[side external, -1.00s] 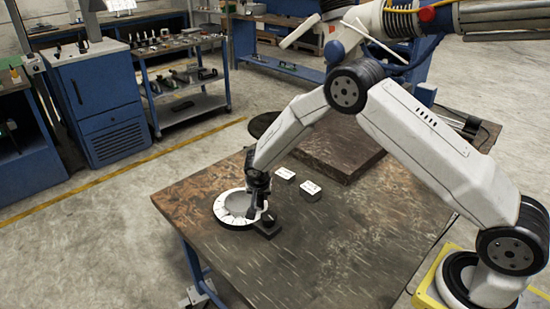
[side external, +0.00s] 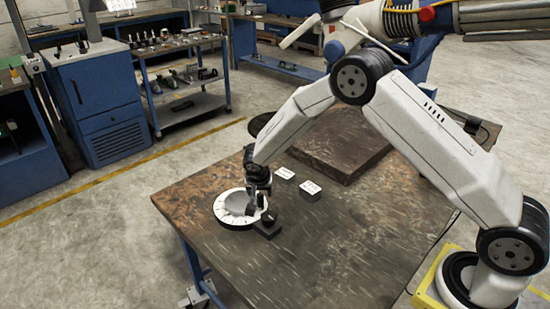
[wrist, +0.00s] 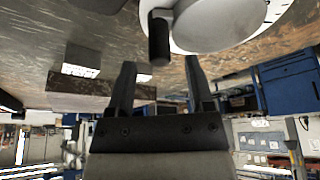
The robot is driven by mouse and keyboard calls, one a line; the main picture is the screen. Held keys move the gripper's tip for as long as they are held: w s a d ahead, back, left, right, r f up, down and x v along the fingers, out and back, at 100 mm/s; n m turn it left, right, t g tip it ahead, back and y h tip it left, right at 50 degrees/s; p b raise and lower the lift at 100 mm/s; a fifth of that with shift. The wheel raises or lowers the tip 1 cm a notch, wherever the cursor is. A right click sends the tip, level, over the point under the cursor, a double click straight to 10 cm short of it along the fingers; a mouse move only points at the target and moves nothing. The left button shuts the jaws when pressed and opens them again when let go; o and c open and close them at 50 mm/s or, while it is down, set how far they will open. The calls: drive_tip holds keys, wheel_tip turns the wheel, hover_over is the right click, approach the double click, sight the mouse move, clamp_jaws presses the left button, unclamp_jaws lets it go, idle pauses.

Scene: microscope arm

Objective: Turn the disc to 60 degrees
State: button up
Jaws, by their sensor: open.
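A small dark block (side external: 268,229) sits by the disc's near right edge. Two small white-topped blocks (side external: 285,173) (side external: 310,187) stand to the right of my gripper. A brown raised slab (side external: 345,150) is behind them. The table's front is clear.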

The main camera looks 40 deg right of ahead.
drive_tip(key=shift+v, duration=2.6)
drive_tip(key=s+r+n+y, duration=0.1)
drive_tip(key=s+r+n, duration=0.3)
drive_tip(key=s, duration=0.8)
drive_tip(key=s+d+r+n+y, duration=0.1)
drive_tip(key=s+r+n, duration=0.3)
drive_tip(key=s, duration=0.9)
drive_tip(key=shift+s+d+n+g+y, duration=0.15)
drive_tip(key=shift+s+n+g+y, duration=0.15)
drive_tip(key=shift+n+y, duration=0.4)
